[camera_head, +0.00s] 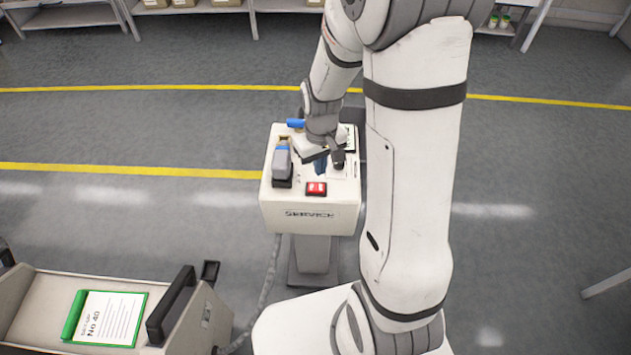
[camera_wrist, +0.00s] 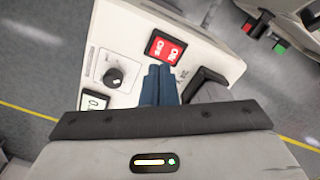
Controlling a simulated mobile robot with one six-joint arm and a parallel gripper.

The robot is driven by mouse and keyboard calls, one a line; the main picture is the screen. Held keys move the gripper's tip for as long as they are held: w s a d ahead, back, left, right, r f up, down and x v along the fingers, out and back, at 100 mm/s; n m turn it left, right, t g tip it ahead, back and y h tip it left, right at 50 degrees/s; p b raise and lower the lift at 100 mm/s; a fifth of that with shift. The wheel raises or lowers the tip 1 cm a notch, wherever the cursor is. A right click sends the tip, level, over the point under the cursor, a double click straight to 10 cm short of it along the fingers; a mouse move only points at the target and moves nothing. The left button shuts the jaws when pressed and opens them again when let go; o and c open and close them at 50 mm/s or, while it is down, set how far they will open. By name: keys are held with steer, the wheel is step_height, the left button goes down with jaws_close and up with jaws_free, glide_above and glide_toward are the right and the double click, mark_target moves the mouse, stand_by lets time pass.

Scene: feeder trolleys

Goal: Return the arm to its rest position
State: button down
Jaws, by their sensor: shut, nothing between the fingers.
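My arm (camera_head: 415,170) reaches out from my base and bends down over a white service unit (camera_head: 310,215). My gripper (camera_head: 321,166) hangs above the top panel of this unit. In the wrist view its two blue fingers (camera_wrist: 160,84) lie side by side, shut with nothing between them. The fingertips appear close to a red switch (camera_wrist: 167,48), which also shows in the head view (camera_head: 316,188). Whether they touch the panel cannot be told. A black knob (camera_wrist: 114,76) and a small display (camera_wrist: 95,100) sit left of the fingers in the wrist view.
A grey and blue handle-like part (camera_head: 282,162) stands on the unit's left side. A trolley (camera_head: 205,318) with a green-edged card (camera_head: 110,318) stands at lower left. Shelves (camera_head: 70,15) line the back. The floor between, marked with yellow lines, is clear.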

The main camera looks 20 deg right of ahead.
steer(key=shift+r, duration=0.55)
steer(key=s+r+m+t, duration=0.2)
steer(key=s+r+t, duration=0.1)
steer(key=s+r, duration=1.1)
step_height(320, 180, up, 3)
steer(key=shift+r, duration=0.2)
steer(key=shift+s+a, duration=0.1)
